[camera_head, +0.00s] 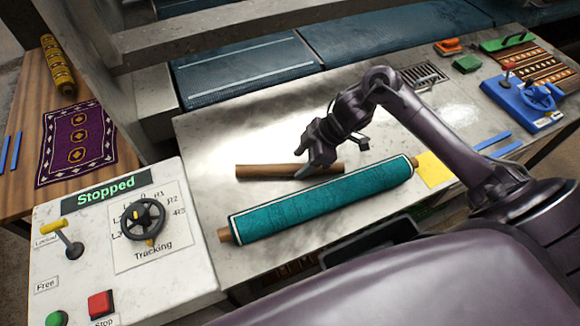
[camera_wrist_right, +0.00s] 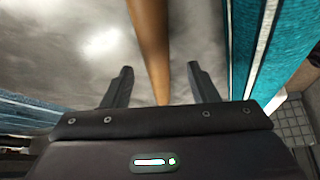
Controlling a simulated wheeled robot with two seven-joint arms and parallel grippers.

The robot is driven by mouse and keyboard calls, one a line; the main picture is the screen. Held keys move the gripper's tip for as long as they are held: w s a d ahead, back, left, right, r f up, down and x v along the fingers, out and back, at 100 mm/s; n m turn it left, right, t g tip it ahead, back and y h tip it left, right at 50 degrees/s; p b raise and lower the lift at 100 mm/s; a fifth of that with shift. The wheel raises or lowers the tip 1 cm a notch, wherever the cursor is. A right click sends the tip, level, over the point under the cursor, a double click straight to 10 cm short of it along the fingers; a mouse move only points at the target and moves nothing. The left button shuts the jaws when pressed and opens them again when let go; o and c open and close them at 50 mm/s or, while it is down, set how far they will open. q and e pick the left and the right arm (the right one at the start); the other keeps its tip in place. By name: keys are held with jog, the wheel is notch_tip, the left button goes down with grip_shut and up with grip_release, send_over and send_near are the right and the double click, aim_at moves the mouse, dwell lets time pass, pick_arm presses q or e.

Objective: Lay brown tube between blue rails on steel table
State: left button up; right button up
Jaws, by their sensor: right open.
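The brown tube (camera_head: 262,171) lies on the steel table (camera_head: 215,140), behind the teal rolled rug. My right gripper (camera_head: 318,165) is at the tube's right part, pointing down, and hides some of it. In the right wrist view the open fingers (camera_wrist_right: 160,78) stand on either side of the tube (camera_wrist_right: 150,35), with gaps visible. My left gripper is not in view.
The teal rolled rug (camera_head: 320,203) lies close in front of the tube. A yellow sheet (camera_head: 434,170) lies between the rug and the rails. A blue lever device (camera_head: 525,100) stands behind the rails. A control panel reading Stopped (camera_head: 60,225) is at left.

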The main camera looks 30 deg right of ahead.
aim_at(294, 166)
jog(key=x, duration=0.3)
jog(key=shift+w+f, duration=0.2)
jog(key=shift+w, duration=0.1)
jog(key=shift+s, duration=0.1)
jog(key=shift+c, duration=0.2)
jog(key=c, duration=1.1)
jog(key=shift+r, duration=0.1)
